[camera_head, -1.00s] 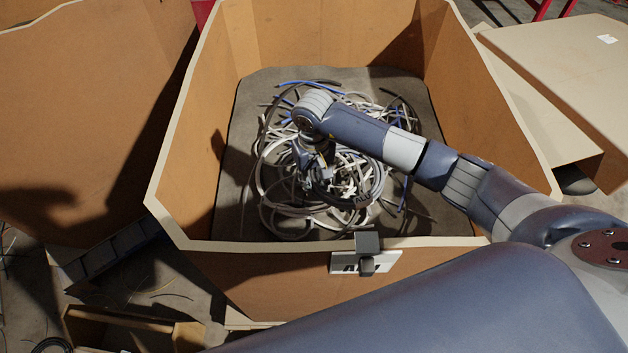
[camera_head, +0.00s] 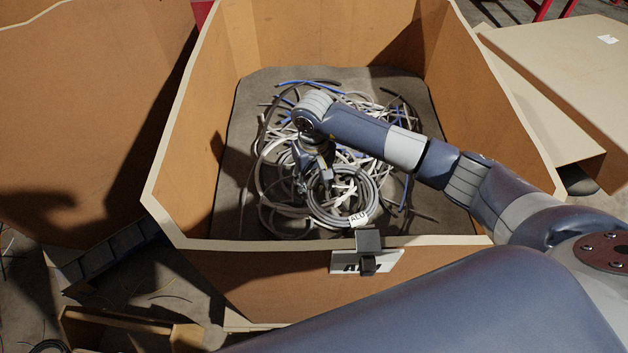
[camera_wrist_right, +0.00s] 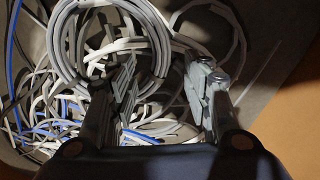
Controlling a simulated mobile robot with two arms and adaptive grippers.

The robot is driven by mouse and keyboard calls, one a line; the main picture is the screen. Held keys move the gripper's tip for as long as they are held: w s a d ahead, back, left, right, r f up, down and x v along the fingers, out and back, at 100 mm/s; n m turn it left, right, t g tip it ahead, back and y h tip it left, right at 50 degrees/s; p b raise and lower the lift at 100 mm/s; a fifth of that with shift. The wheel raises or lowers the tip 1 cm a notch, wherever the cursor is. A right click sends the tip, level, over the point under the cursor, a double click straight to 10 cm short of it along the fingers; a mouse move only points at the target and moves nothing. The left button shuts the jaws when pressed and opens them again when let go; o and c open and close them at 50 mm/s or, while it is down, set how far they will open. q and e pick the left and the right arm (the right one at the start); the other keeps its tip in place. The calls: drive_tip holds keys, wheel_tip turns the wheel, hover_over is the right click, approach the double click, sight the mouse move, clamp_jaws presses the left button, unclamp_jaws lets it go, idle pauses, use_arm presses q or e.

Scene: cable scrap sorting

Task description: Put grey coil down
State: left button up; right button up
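The grey coil (camera_head: 368,205) lies nearly flat on the heap of cable scrap inside the large cardboard box. My right gripper (camera_head: 324,184) is low in the box at the coil's far left edge. In the right wrist view the two fingers (camera_wrist_right: 165,88) stand apart with a clear gap. The coil (camera_wrist_right: 62,45) shows there beyond the fingers, its edge near the gap; whether a finger touches it I cannot tell. My left gripper is not in view.
The box (camera_head: 178,135) has high brown walls around the heap of grey, white and blue cables (camera_head: 275,185). A sign (camera_head: 385,262) is clipped on its near wall. Another box (camera_head: 75,120) stands at left, and cardboard (camera_head: 570,75) lies at right.

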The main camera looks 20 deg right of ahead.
wheel_tip(320, 180, up, 13)
idle(0.8)
drive_tip(key=shift+a+r, duration=0.1)
